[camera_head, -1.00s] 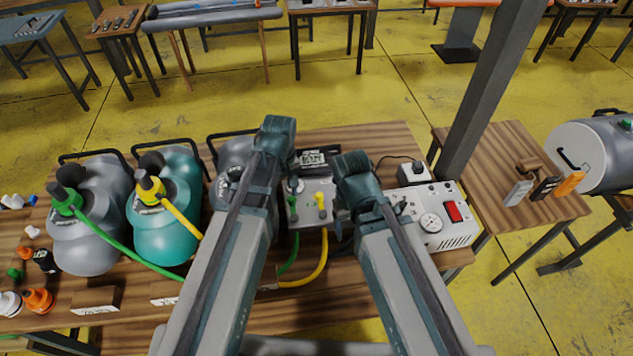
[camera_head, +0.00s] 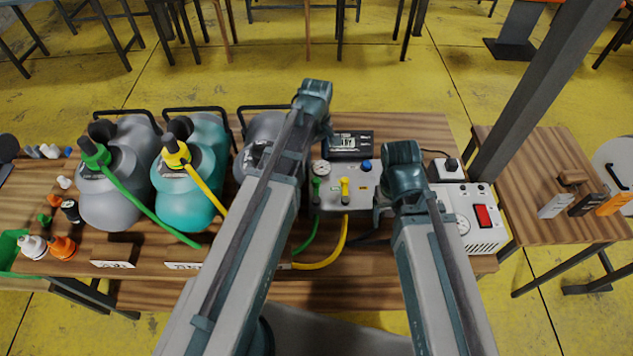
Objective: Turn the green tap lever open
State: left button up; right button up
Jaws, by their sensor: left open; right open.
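The green tap lever (camera_head: 316,190) stands at the left of a small grey tap box (camera_head: 333,202) on the wooden bench. A yellow tap lever (camera_head: 345,188) is just to its right. A green hose (camera_head: 308,238) and a yellow hose (camera_head: 338,247) run from the box's front. My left gripper (camera_head: 313,100) is above and behind the box's left side, apart from the green lever. My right gripper (camera_head: 402,165) is over the box's right edge. Both fingertips are mostly hidden by their wrists, and I see nothing held.
A grey bottle (camera_head: 115,190), a teal bottle (camera_head: 190,185) and another grey bottle (camera_head: 262,137) stand left. A black display (camera_head: 350,145) is behind the box. A white device with a red switch (camera_head: 485,215) is right. A dark post (camera_head: 540,90) rises at the right.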

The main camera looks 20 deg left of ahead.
aim_at(316, 180)
pick_arm(q)
notch_tip(316, 180, down, 10)
jog(key=b, duration=0.9)
jog(key=shift+f, duration=0.1)
grip_shut()
